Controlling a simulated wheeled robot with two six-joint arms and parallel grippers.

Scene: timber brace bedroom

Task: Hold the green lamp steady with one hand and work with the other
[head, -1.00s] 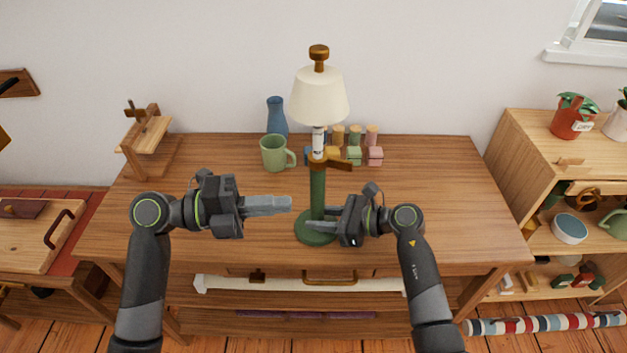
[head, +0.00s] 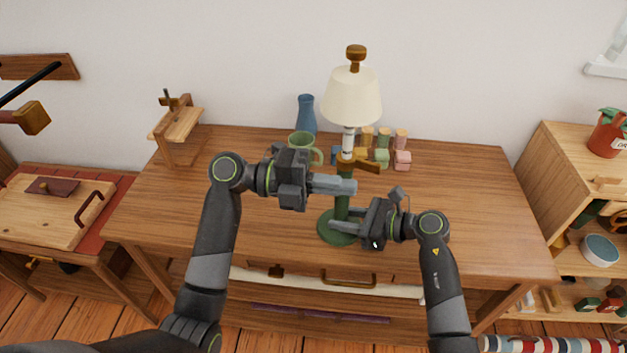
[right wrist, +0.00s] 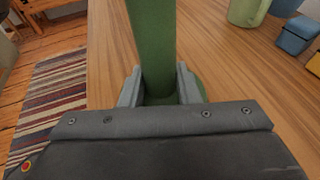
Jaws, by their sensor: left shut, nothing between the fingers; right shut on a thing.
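The green lamp (head: 342,206) stands upright on the wooden table, with a cream shade (head: 352,97), a brown knob on top and a wooden collar (head: 358,163) below the shade. My right gripper (head: 346,229) is shut on the lamp's green post, low down above the round base. The post (right wrist: 152,40) stands between its fingers in the right wrist view. My left gripper (head: 354,187) is shut and empty, its fingertips at the post just below the collar in the head view. I cannot tell whether they touch it.
Behind the lamp are a green mug (head: 301,143), a blue vase (head: 306,115) and several small coloured blocks and pegs (head: 382,157). A wooden stand (head: 180,133) is at the table's back left. The table's right side (head: 480,200) is clear.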

